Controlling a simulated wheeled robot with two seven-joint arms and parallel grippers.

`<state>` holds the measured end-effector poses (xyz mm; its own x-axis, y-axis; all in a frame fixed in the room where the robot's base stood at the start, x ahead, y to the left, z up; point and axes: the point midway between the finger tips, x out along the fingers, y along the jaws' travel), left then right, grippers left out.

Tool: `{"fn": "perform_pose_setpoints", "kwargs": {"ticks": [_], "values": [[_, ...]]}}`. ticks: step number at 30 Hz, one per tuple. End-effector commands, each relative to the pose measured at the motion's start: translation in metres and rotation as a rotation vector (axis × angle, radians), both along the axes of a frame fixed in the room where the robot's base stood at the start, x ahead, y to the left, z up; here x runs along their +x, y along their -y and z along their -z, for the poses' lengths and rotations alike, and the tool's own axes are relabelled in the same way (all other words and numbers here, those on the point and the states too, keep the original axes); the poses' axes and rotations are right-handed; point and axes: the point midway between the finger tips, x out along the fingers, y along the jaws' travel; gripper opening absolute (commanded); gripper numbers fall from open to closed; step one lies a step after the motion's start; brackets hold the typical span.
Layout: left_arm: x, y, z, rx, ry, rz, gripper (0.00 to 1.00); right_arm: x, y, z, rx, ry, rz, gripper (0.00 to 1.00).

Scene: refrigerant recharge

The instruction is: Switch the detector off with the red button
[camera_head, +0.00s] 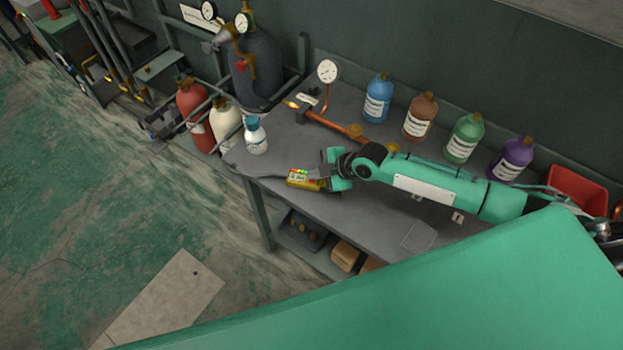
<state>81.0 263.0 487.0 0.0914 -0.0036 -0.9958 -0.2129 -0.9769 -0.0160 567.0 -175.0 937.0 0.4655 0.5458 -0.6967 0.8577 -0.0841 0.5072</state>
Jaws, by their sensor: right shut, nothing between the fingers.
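The detector (303,180) is a small yellow device lying near the front left edge of the grey workbench. A small display and coloured marks in green and red show on its upper side. I cannot make out which mark is the red button. My right gripper (331,180) comes in from the right and is at the detector's right end, shut with nothing held. It hides part of that end, and I cannot tell whether it touches the detector. My left gripper is not in view.
On the workbench (345,204), a small white bottle (256,138) stands left of the detector. A copper pipe with a gauge (328,71) lies behind. Blue (377,100), brown (419,118), green (464,140) and purple (511,160) bottles line the back, with a red bin (577,188) at right.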

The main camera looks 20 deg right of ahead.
Motion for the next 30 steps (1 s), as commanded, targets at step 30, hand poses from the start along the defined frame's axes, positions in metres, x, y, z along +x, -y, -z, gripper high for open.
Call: {"fn": "perform_pose_setpoints", "kwargs": {"ticks": [30], "values": [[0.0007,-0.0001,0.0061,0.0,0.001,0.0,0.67,0.0,0.0002,0.0044,0.0,0.0,0.0,0.0]]}}
